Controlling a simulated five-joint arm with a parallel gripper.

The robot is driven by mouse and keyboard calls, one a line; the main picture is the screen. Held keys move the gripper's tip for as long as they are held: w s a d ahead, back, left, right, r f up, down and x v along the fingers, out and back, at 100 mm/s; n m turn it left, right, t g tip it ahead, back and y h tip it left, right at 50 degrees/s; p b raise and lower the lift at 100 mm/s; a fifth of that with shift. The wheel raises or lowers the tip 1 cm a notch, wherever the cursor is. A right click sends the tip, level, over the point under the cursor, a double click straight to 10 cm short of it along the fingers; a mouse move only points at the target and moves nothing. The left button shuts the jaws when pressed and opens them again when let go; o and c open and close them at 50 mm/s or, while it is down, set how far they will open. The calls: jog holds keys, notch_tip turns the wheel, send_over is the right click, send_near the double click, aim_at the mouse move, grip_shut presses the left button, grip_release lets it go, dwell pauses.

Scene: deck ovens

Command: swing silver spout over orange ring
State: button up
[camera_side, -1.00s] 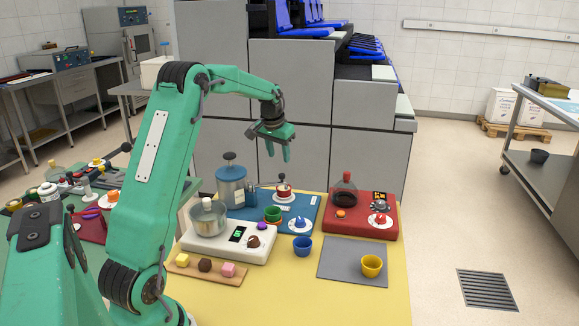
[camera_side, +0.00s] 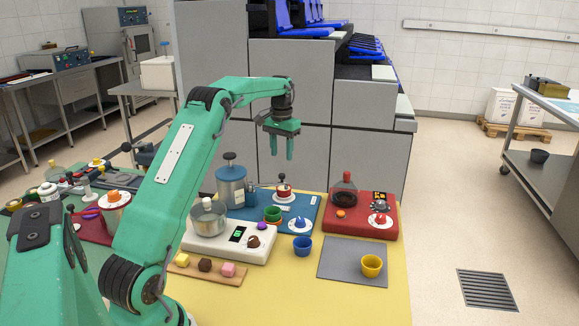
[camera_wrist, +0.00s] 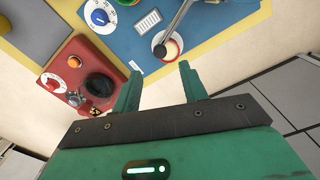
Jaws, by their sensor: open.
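My gripper (camera_side: 275,153) hangs open and empty, fingers pointing down, well above the blue board; the wrist view also shows its fingertips (camera_wrist: 157,72) apart. A silver rod (camera_wrist: 180,17) with a dark round end lies over a red round part on a white base; it may be the spout, but I cannot tell for sure. In the side view this red part (camera_side: 284,191) stands at the back of the blue board (camera_side: 313,204). A small orange round piece (camera_side: 341,212) on the red board (camera_side: 364,231) also shows in the wrist view (camera_wrist: 74,62); whether it is a ring is unclear.
A blue canister (camera_side: 231,187) stands left of the red part. A dark flask (camera_side: 344,192) and dials stand on the red board. A white scale (camera_side: 226,245) with a metal pot, a blue cup (camera_side: 302,245) and a yellow cup (camera_side: 372,266) are nearer. Grey cabinets rise behind.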

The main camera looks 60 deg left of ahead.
aim_at(282, 174)
jog(key=shift+f, duration=3.75)
jog(key=shift+c, duration=0.4)
grip_shut()
